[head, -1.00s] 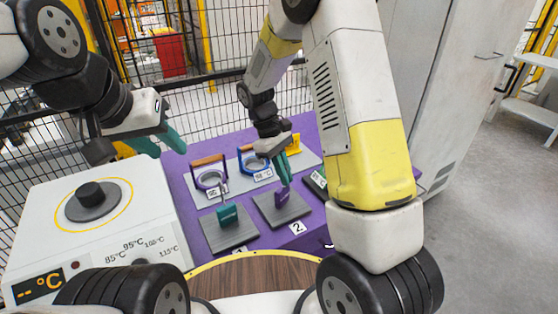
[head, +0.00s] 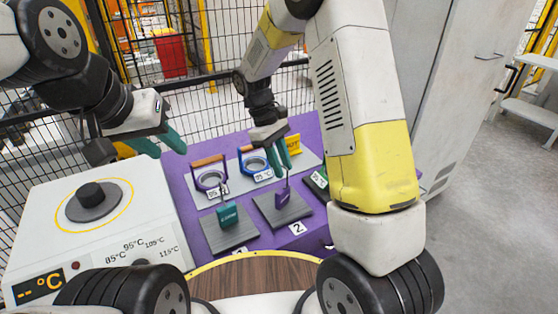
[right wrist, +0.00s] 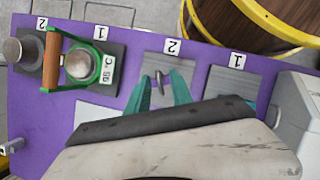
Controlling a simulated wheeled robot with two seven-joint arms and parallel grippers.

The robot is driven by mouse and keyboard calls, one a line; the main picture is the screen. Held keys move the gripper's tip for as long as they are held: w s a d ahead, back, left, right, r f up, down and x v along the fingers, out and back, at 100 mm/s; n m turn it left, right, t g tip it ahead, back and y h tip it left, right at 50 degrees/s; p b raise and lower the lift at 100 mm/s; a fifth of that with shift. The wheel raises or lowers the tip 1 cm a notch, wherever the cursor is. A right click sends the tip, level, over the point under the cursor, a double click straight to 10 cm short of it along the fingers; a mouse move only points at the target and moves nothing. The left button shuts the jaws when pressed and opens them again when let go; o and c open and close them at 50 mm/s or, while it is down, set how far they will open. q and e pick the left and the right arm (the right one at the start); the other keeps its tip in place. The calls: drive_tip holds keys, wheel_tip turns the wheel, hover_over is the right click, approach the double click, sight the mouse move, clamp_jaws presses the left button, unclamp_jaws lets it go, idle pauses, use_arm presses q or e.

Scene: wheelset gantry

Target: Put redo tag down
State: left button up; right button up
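A small purple tag (head: 283,199) with a thin upright stem stands on the grey pad numbered 2 (head: 298,211). A green tag (head: 228,215) stands on the neighbouring grey pad. The lettering is too small to tell which is the redo tag. My right gripper (head: 285,153) is just above the purple tag, with its teal fingers apart and nothing held. In the right wrist view the open fingers (right wrist: 160,84) are on either side of the tag's narrow top (right wrist: 160,82), apart from it. My left gripper (head: 161,144) is open and empty above the white heater box.
The white heater (head: 45,210) is at left.

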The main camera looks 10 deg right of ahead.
drive_tip(key=v, duration=0.8)
drive_tip(key=s+d+r+m+t+y, duration=0.2)
drive_tip(key=s+r+m+t, duration=0.1)
drive_tip(key=s, duration=0.3)
drive_tip(key=s+d+r+m+t+y, duration=0.1)
drive_tip(key=s+d+r+m+t, duration=0.1)
drive_tip(key=s+r, duration=0.3)
drive_tip(key=s+d+r+m+t+y, duration=0.2)
drive_tip(key=s+d+r+m+t, duration=0.1)
drive_tip(key=s, duration=0.5)
drive_tip(key=shift+d+r+m+t+y, duration=0.25)
drive_tip(key=shift+r+m+t+y, duration=0.05)
drive_tip(key=shift+r+t, duration=0.4)
drive_tip(key=shift+s, duration=0.15)
